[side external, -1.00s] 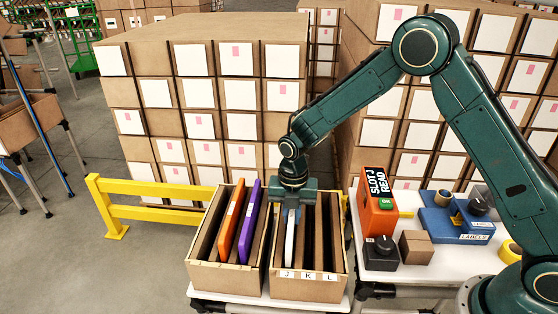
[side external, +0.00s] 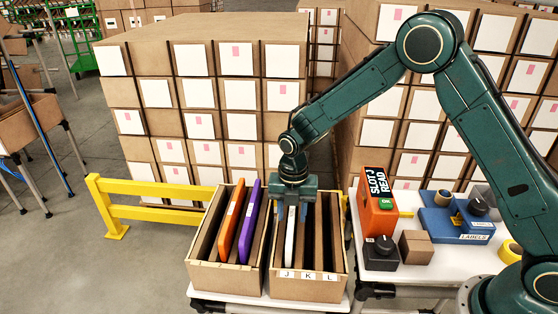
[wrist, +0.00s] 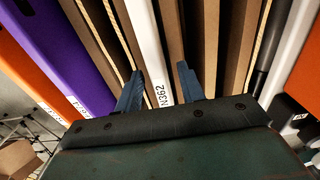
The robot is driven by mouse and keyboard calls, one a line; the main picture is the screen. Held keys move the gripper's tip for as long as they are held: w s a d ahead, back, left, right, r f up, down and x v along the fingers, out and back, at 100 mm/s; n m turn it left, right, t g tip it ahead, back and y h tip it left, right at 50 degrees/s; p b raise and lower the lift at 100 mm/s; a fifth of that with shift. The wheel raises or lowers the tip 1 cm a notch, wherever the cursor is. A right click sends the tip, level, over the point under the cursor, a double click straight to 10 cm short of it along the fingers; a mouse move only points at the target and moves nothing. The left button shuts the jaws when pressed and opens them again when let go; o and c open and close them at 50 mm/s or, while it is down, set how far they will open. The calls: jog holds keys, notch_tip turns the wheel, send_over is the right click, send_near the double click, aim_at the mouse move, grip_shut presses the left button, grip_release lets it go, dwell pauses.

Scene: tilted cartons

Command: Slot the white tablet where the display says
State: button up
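The white tablet (side external: 290,236) stands on edge in the right carton (side external: 306,290), in the leftmost slot, behind label J (side external: 287,274). Labels K and L mark the slots to its right. The orange display box (side external: 378,204) reads "SLOT J READ". My gripper (side external: 293,208) is over the tablet's upper end. In the wrist view my gripper (wrist: 158,70) has its fingers apart, one on each side of the white tablet (wrist: 148,45), with gaps visible beside it. The tablet's lower part is hidden in the carton.
The left carton (side external: 222,279) holds an orange tablet (side external: 231,222) and a purple tablet (side external: 249,222). The right table (side external: 430,266) carries a black device (side external: 381,254), a brown box (side external: 416,247) and a blue labels box (side external: 450,224). A yellow rail (side external: 150,188) runs behind the cartons.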

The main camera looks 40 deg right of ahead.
notch_tip(320, 180, up, 13)
dwell(0.6)
jog(key=shift+r, duration=0.1)
dwell(0.3)
notch_tip(320, 180, up, 7)
dwell(0.8)
jog(key=shift+s, duration=0.1)
